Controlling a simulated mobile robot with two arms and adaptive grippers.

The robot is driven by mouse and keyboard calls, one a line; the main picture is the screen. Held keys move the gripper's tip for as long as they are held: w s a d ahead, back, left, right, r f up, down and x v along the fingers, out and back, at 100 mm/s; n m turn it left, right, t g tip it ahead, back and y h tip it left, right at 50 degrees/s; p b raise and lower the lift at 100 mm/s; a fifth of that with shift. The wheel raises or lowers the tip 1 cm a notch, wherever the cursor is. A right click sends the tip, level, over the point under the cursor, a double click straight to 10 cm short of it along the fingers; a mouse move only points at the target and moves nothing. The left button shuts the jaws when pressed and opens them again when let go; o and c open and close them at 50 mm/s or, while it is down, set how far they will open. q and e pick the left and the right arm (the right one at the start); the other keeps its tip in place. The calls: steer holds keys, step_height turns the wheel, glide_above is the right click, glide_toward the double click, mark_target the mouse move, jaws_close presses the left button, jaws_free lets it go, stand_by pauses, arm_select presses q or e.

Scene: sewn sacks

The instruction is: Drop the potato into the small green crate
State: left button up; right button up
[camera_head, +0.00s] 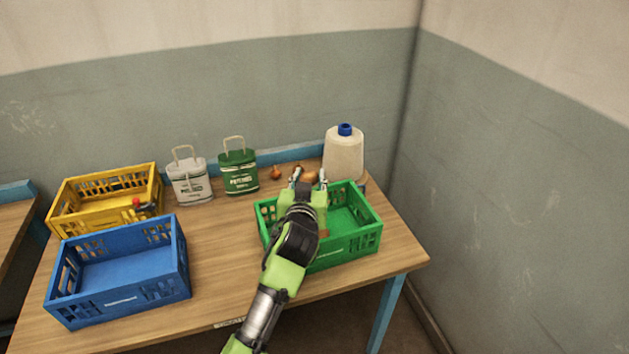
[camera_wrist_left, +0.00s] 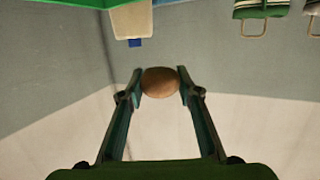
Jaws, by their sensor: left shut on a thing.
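My left gripper (camera_head: 310,178) is shut on the brown, rounded potato (camera_head: 309,177). In the left wrist view the potato (camera_wrist_left: 160,82) sits between the two fingertips of the gripper (camera_wrist_left: 161,80). The small green crate (camera_head: 357,245) stands at the right end of the table. In the head view my gripper and forearm overlap the crate's left part and hide some of it. The fingertips show over its back rim; their height above it is hard to tell. My right gripper is not in view.
A white bottle with a blue cap (camera_head: 343,155) stands behind the crate. A green sack (camera_head: 239,172) and a white sack (camera_head: 190,180) stand at the back. A small onion-like item (camera_head: 276,173) lies nearby. A yellow crate (camera_head: 75,213) and a blue crate (camera_head: 120,290) stand left.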

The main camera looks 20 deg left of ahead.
arm_select(q)
steer(key=shift+f+b, duration=0.3)
steer(key=shift+f, duration=0.2)
step_height(320, 180, down, 5)
steer(key=b, duration=0.4)
steer(key=shift+s+r, duration=0.1)
steer(key=shift+r, duration=0.05)
steer(key=o, duration=1.1)
steer(key=shift+c, duration=0.2)
